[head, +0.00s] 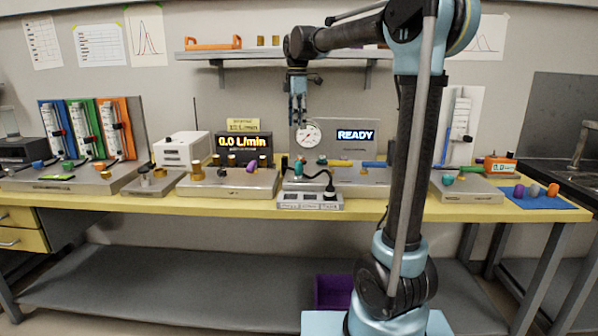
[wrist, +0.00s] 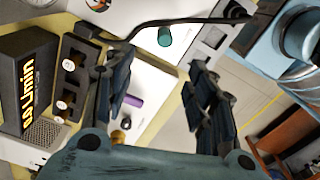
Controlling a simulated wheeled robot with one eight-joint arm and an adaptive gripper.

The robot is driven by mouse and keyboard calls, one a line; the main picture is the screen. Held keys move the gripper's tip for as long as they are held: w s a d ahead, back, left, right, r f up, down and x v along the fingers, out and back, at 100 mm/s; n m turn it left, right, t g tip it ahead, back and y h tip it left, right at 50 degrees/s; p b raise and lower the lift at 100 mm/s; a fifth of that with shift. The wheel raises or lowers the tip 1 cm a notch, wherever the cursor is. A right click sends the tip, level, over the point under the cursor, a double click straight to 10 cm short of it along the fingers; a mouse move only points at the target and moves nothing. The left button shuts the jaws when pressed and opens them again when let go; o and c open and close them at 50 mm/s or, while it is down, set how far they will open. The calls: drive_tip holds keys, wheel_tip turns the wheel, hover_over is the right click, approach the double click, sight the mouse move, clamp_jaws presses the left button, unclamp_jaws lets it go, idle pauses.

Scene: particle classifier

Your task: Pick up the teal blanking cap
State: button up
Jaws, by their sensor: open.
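A teal cap-like piece (head: 299,168) stands on the grey unit at the middle of the bench in the head view. A teal cylinder (wrist: 164,37) shows in the wrist view beside a black cable, beyond the fingertips; it looks like the same piece. Another teal piece (head: 447,180) sits on the box at the right. I cannot tell from shape alone which is the blanking cap. My gripper (head: 298,121) is above the middle unit, pointing down, well clear of it. In the wrist view my gripper (wrist: 152,75) is open, with nothing between its fingers.
A gauge (head: 308,134) and a READY display (head: 356,135) stand behind the middle unit. A black cable (wrist: 180,22) loops close to the teal cylinder. A flow display (head: 243,143) and brass fittings stand to the left. A shelf (head: 270,54) hangs above. A blue mat (head: 545,202) lies right.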

sight(298, 162)
wheel_tip(298, 162, down, 12)
drive_tip(key=shift+r, duration=0.25)
drive_tip(key=shift+s+d+f, duration=0.1)
drive_tip(key=shift+s+f, duration=0.1)
drive_tip(key=shift+f, duration=1.2)
drive_tip(key=shift+s+f, duration=0.15)
drive_tip(key=shift+f, duration=1.2)
drive_tip(key=c, duration=1.1)
